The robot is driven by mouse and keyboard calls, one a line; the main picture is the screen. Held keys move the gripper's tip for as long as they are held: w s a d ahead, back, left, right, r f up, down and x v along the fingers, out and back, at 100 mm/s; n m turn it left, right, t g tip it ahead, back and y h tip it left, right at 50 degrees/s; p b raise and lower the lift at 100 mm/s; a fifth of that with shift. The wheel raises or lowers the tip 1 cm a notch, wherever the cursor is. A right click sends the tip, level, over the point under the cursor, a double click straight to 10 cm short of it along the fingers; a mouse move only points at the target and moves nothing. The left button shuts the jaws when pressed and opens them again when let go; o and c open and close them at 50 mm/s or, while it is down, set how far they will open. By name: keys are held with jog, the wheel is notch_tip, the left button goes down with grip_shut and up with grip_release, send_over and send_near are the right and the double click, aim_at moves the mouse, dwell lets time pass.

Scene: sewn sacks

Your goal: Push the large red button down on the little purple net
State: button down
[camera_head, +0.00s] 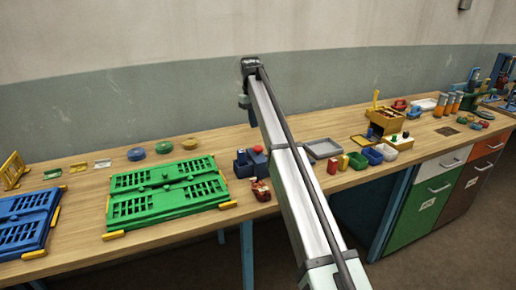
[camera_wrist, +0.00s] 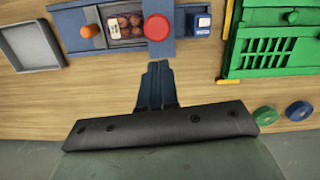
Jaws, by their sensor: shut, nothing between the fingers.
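A large round red button (camera_wrist: 157,27) sits on top of a dark blue block (camera_wrist: 157,50) in the wrist view. In the head view the red button (camera_head: 257,149) is small, on the blue block (camera_head: 243,165) right of the green panel. No purple net can be made out. My gripper (camera_wrist: 156,66) is shut and empty, its fingers pointing towards the button and apart from it in the picture. In the head view my gripper (camera_head: 251,120) hangs above and behind the block. The exact height gap cannot be told.
A green slatted panel (camera_head: 130,209) lies left of the block, with round discs (camera_head: 164,147) behind it. A grey tray (camera_head: 322,149) and coloured bins (camera_head: 372,155) stand to the right. An orange knob (camera_wrist: 88,31) and a small blue-white box (camera_wrist: 202,25) flank the button.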

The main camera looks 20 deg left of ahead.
aim_at(258, 147)
jog(key=shift+s+d+r, duration=0.2)
jog(key=shift+s+d, duration=0.6)
jog(key=shift+d, duration=0.2)
jog(key=shift+s+d+f, duration=0.15)
jog(key=shift+f, duration=1.6)
jog(key=shift+s+d+f, duration=0.1)
jog(key=shift+f, duration=1.6)
jog(key=shift+f, duration=0.15)
